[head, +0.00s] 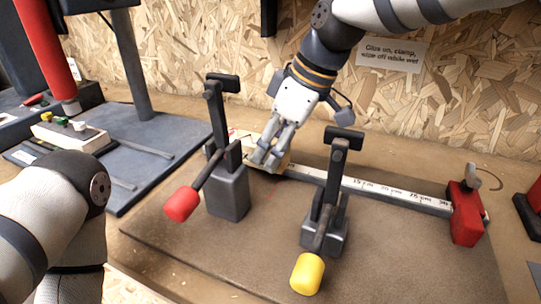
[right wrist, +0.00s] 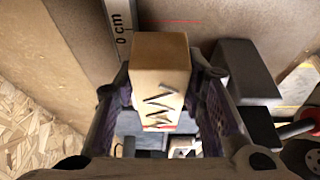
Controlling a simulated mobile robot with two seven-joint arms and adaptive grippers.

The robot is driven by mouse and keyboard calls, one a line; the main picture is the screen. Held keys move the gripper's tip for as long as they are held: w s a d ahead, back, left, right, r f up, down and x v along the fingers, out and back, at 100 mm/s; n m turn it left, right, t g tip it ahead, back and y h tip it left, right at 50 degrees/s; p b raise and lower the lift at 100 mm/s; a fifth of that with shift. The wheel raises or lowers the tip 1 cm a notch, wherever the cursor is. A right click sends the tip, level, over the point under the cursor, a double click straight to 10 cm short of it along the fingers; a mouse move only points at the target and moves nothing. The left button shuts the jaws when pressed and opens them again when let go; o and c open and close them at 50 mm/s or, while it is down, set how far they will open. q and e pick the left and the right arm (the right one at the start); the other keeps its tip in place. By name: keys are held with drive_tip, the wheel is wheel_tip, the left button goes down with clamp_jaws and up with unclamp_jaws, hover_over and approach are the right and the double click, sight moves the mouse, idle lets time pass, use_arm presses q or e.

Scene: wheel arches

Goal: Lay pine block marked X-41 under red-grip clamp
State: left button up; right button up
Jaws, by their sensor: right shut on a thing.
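The pine block (right wrist: 160,62) is pale wood with dark strokes on one face; I cannot read them as X-41. My right gripper (head: 265,158) is shut on it, with a finger on each side in the right wrist view (right wrist: 165,105). In the head view the block (head: 284,162) is mostly hidden by the fingers. The gripper is just behind and right of the red-grip clamp (head: 227,190), whose red grip (head: 181,204) points to the front left. Whether the block touches the board is unclear. My left gripper is out of view; only its arm shows.
A yellow-grip clamp (head: 325,226) stands to the right on the brown board (head: 260,250). A white ruler (head: 385,191) runs behind the clamps to a red stop (head: 466,211). A blue-grey machine base (head: 135,150) is at left. The board's front is clear.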

drive_tip(key=shift+f, duration=0.8)
drive_tip(key=shift+f, duration=0.1)
drive_tip(key=shift+f, duration=0.55)
drive_tip(key=o, duration=1.2)
drive_tip(key=v, duration=1.3)
drive_tip(key=shift+w+a+r, duration=0.15)
drive_tip(key=shift+a, duration=0.05)
